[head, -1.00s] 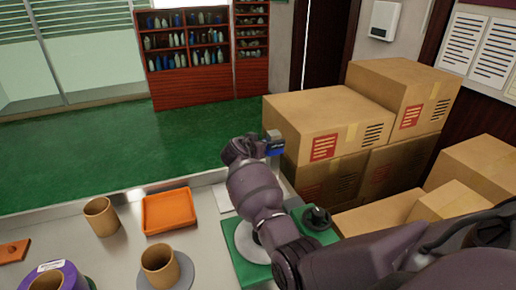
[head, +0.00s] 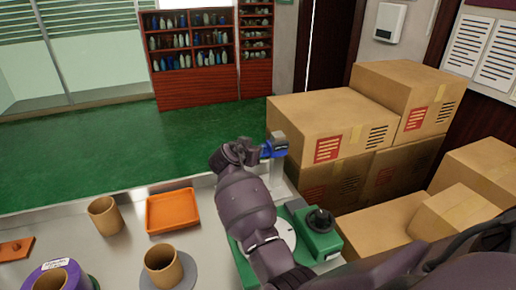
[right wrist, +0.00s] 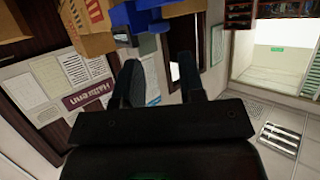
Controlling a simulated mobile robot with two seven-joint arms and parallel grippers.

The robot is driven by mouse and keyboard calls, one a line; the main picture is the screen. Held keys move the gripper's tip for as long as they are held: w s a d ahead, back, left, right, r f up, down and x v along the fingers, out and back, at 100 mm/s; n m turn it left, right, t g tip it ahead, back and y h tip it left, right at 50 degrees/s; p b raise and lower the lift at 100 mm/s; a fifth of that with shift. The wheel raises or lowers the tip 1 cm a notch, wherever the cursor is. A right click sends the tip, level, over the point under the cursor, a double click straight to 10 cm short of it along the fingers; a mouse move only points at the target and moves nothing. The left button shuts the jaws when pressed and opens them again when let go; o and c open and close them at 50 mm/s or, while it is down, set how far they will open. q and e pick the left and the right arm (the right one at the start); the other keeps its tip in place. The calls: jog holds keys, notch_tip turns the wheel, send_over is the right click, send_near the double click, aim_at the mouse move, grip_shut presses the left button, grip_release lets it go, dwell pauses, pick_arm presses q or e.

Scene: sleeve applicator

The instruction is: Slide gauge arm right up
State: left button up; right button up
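The applicator has a green base (head: 318,240) with a black knob (head: 320,220) and a pale round plate (head: 285,232), partly behind my right arm. A pale upright post (head: 277,176) stands behind the arm, with a blue and grey head (head: 273,148) at its top, which I take for the gauge arm. My right gripper (head: 238,152) is up beside that head, on its left; its fingers are hard to make out there. In the right wrist view its two dark fingers (right wrist: 158,62) are apart, with nothing between them. A blue part (right wrist: 140,14) and a grey block (right wrist: 149,43) lie beyond the fingertips. My left gripper is not in view.
An orange tray (head: 172,210), a brown cardboard tube (head: 104,216) and another tube (head: 162,265) on a grey disc stand on the pale table left of my arm. A purple roll (head: 60,277) is at lower left. Stacked cartons (head: 330,125) stand close behind and right.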

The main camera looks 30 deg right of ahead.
jog(key=shift+v, duration=1.6)
jog(key=shift+a, duration=0.1)
